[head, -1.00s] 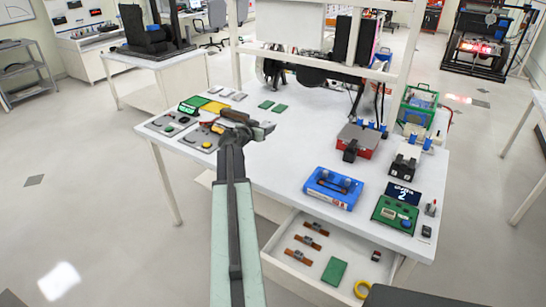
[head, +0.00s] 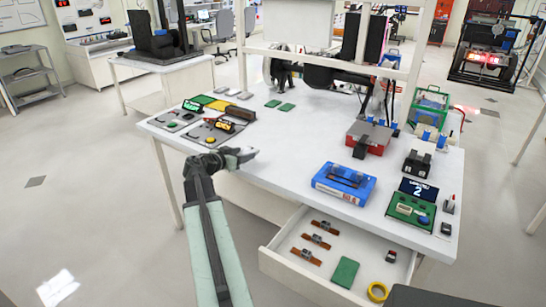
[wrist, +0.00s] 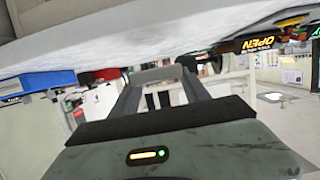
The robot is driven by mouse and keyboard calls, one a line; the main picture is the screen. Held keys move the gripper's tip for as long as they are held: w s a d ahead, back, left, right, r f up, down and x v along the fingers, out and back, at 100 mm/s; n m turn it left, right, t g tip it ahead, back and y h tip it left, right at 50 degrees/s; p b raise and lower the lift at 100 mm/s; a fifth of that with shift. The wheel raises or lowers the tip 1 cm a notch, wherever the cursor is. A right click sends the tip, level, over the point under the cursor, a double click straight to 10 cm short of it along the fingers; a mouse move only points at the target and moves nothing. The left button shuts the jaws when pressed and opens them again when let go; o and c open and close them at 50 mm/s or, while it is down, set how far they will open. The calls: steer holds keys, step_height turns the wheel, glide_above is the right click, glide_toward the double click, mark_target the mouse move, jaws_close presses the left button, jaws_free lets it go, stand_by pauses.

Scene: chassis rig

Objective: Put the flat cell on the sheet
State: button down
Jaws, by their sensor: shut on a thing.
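My gripper (head: 240,158) is near the front left edge of the white table. It is shut on a pale grey flat piece, taken to be the flat cell (head: 248,154). In the wrist view the grey piece (wrist: 158,75) shows between the fingertips, below the tilted white table surface in that picture. The gripper hides part of it. A green rectangular sheet (head: 345,272) lies in the open drawer. Green and yellow flat pieces (head: 217,105) also lie at the table's back left; I cannot tell which is the task's sheet.
The open drawer (head: 300,277) juts out at the front, with brown parts and a yellow ring (head: 377,291). A blue case (head: 343,184) and a green board (head: 411,210) stand on the right. Control boxes (head: 213,131) stand at the left. The table's middle is clear.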

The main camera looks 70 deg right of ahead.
steer(key=b, duration=0.1)
glide_above(272, 161)
steer(key=shift+d+f, duration=0.1)
steer(key=shift+f, duration=0.5)
step_height(272, 161, down, 4)
steer(key=b, duration=0.4)
steer(key=shift+w, duration=0.1)
steer(key=shift+r, duration=0.25)
steer(key=shift+f, duration=0.25)
steer(key=c, duration=0.5)
jaws_free()
steer(key=shift+r, duration=0.1)
